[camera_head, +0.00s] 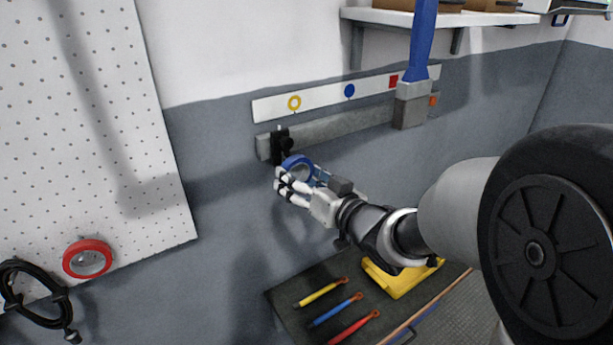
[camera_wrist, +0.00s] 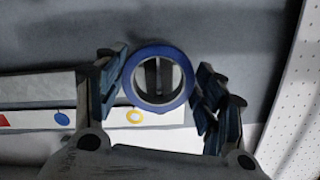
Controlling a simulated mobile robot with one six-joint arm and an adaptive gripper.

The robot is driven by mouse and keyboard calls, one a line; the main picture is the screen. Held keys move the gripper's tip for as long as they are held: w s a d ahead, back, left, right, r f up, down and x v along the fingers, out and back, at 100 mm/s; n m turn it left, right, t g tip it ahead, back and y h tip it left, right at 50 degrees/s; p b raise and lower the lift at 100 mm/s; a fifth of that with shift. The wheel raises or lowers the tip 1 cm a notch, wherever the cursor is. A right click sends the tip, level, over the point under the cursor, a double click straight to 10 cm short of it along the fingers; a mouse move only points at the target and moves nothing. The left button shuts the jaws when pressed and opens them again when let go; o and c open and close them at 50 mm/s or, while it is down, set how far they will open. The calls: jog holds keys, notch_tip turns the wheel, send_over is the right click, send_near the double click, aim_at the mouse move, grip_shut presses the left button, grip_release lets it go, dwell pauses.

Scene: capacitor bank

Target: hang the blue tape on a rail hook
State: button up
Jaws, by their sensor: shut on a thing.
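My gripper (camera_head: 293,182) is shut on the blue tape (camera_head: 298,160), a ring with an open middle. In the wrist view, the tape (camera_wrist: 160,51) sits between the two fingers, its opening facing the camera. Dark upright shapes show through the opening; I cannot tell whether the hook passes through it. In the head view, the tape is just below and right of a black hook (camera_head: 279,146) at the left end of the grey rail (camera_head: 340,125). Whether tape and hook touch is unclear.
A white strip (camera_head: 322,98) above the rail bears a yellow ring, a blue dot and a red square. A blue-handled tool (camera_head: 423,40) hangs at the rail's right. Red tape (camera_head: 87,258) and a black cable (camera_head: 32,300) hang on the left pegboard. Several tools lie below.

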jog(key=shift+x, duration=0.85)
jog(key=shift+w+a+f+b, duration=0.35)
jog(key=shift+w+f+b, duration=0.1)
jog(key=shift+w+b, duration=0.1)
jog(key=o, duration=1.2)
